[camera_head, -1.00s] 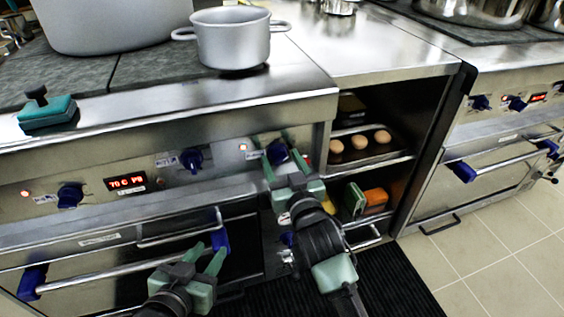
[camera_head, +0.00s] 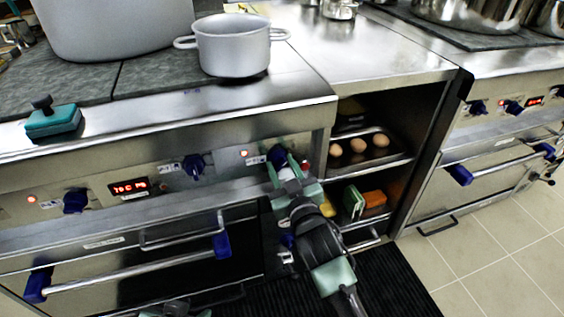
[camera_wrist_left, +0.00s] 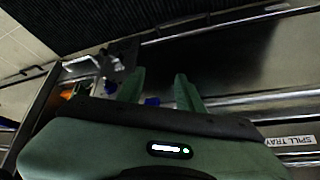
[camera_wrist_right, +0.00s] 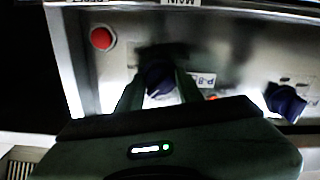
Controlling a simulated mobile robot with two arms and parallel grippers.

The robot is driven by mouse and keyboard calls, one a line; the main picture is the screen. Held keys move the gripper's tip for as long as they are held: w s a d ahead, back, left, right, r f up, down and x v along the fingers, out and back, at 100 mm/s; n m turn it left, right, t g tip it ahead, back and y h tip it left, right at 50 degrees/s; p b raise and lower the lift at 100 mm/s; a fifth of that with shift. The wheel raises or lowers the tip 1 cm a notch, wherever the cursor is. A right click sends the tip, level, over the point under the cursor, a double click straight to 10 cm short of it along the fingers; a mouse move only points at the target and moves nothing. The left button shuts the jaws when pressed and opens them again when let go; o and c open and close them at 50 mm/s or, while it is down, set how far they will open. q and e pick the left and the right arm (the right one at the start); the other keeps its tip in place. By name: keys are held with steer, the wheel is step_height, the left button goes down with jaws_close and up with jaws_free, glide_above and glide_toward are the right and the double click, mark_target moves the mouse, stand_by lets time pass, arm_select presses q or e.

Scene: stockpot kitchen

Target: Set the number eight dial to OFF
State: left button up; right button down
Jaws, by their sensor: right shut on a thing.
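The dark blue dial (camera_head: 277,155) at the right end of the steel control panel has a label beside it that seems to read P-8 in the right wrist view. There the dial (camera_wrist_right: 158,76) sits between the fingers of my right gripper (camera_wrist_right: 160,92). My right gripper (camera_head: 284,172) is shut on this dial, and the fingers partly hide it. Its pointer setting cannot be read. My left gripper (camera_wrist_left: 160,88) is open and empty, with its fingers apart in front of the oven front; only its top shows at the bottom edge of the head view.
Other blue dials (camera_head: 195,166) (camera_head: 75,201) and a red display (camera_head: 130,187) are on the same panel. A red button (camera_wrist_right: 102,38) is near the held dial. Oven handle bars (camera_head: 140,269) jut out below. A pot (camera_head: 232,45) stands above.

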steer(key=shift+r+n+p, duration=0.15)
steer(key=shift+n+p, duration=0.4)
steer(key=shift+n, duration=0.15)
steer(key=shift+n+p, duration=0.3)
steer(key=shift+n, duration=0.1)
arm_select(q)
steer(key=s+a+g+p, duration=0.1)
steer(key=s+a+g, duration=0.15)
steer(key=s, duration=0.35)
arm_select(e)
steer(key=shift+n, duration=0.8)
steer(key=n+p, duration=0.1)
steer(key=n, duration=0.2)
arm_select(q)
steer(key=p+x, duration=0.1)
steer(key=x, duration=0.6)
steer(key=shift+d+f+g+y, duration=0.2)
steer(key=shift+d+g+y, duration=0.1)
steer(key=shift+d+g, duration=0.05)
arm_select(e)
steer(key=shift+n, duration=1)
arm_select(q)
steer(key=shift+s, duration=0.15)
arm_select(e)
steer(key=c, duration=0.9)
jaws_free()
